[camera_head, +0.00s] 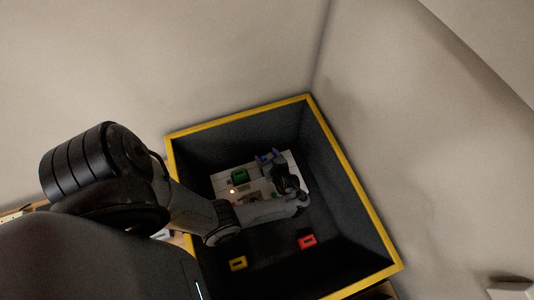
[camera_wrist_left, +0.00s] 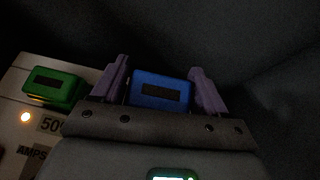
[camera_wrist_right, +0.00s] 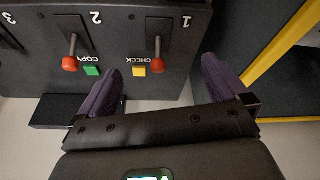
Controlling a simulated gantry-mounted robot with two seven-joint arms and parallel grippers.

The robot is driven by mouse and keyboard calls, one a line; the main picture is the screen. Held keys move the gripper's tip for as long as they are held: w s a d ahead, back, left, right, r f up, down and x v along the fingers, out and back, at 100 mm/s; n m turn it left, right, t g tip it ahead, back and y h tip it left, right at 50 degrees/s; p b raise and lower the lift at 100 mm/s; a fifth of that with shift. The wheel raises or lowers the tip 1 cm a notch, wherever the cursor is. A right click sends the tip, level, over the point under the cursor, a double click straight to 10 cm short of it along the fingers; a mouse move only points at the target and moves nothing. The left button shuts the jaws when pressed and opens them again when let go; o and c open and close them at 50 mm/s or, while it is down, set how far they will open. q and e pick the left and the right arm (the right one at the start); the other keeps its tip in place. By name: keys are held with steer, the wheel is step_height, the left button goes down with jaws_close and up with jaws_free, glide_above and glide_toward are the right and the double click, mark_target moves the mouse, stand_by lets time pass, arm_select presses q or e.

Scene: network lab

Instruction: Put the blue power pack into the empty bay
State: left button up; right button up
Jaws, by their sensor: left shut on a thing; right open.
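The blue power pack (camera_wrist_left: 151,90) sits between the two purple fingers of my left gripper (camera_wrist_left: 160,67), which is shut on it. In the head view my left gripper (camera_head: 268,157) is down inside a deep dark box, at the far edge of a white panel. A green pack (camera_wrist_left: 53,86) sits on that panel, left of the blue one. The empty bay cannot be made out; my gripper and wrist cover part of the panel. My right gripper (camera_wrist_right: 162,67) is open and empty in the right wrist view; it is outside the head view.
The box has a yellow rim (camera_head: 352,190) and tall dark walls. A yellow pack (camera_head: 238,263) and a red pack (camera_head: 307,242) lie on its floor. Before my right gripper stands a dark panel (camera_wrist_right: 120,20) with several red-knobbed levers, labelled CHECK and COPY.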

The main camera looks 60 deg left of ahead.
arm_select(q)
steer(key=shift+f+b, duration=1.15)
steer(key=shift+b, duration=0.05)
arm_select(e)
steer(key=shift+d+f, duration=0.15)
steer(key=shift+f, duration=1.3)
arm_select(q)
steer(key=shift+f+b, duration=0.5)
steer(key=shift+f, duration=0.45)
arm_select(e)
steer(key=shift+f, duration=0.5)
arm_select(q)
steer(key=o, duration=1.4)
arm_select(e)
steer(key=shift+r, duration=0.1)
